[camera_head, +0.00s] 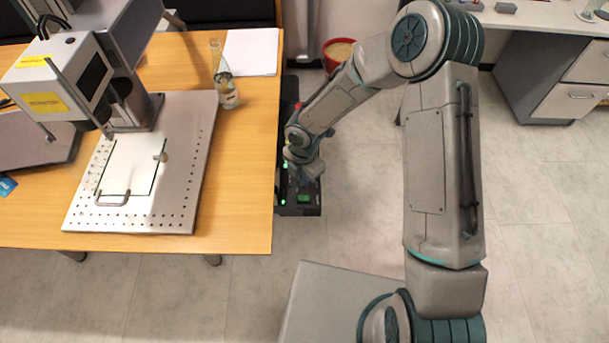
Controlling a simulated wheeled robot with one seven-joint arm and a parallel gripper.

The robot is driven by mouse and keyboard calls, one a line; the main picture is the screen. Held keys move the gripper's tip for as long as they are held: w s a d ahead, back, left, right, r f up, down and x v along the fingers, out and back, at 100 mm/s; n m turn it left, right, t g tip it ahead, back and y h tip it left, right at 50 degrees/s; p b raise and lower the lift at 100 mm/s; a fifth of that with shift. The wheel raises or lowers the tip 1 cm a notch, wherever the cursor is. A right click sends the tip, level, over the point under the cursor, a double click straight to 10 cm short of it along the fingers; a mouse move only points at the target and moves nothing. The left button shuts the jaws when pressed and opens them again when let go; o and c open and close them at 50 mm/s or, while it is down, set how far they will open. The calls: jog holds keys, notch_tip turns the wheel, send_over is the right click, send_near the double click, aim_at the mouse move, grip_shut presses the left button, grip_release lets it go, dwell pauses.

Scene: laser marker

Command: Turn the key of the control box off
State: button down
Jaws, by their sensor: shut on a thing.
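The control box (300,210) is a dark, upright unit on the floor just right of the wooden table. Green lights and a small green display show on its top. My gripper (307,172) points down at the top of the box, at the end of my arm. It is small in the view and partly covered by my own wrist. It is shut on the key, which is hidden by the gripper. Which way the key is turned cannot be seen.
The wooden table (250,190) stands close left of the box, with the laser marker (68,75), its perforated plate (190,165), a glass flask (227,95) and white paper (250,50). A red bin (327,62) stands behind. The floor to the right is clear.

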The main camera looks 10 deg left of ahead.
jog(key=shift+w, duration=0.1)
jog(key=c, duration=1.6)
grip_release()
notch_tip(320, 180, up, 14)
jog(key=shift+f+p, duration=0.1)
jog(key=shift+p, duration=0.55)
jog(key=s+d+r+m+t+h, duration=0.1)
jog(key=d+r+m, duration=0.55)
jog(key=d, duration=0.25)
jog(key=s+d+r+m+h, duration=0.1)
jog(key=s+d+r+m, duration=0.1)
jog(key=d+r+m, duration=0.5)
jog(key=s+d+r+m, duration=0.1)
jog(key=s+d+m, duration=0.2)
jog(key=m, duration=0.2)
jog(key=s+d+r+m+t+y, duration=0.1)
jog(key=s+d+r+m, duration=0.1)
jog(key=s+d+m, duration=0.2)
jog(key=s+d+r+m+y, duration=0.1)
jog(key=s+d+m, duration=0.2)
jog(key=m, duration=0.4)
jog(key=shift+s+d+r+m+t, duration=0.25)
jog(key=shift+d+r+t, duration=0.1)
jog(key=shift+d+t, duration=0.1)
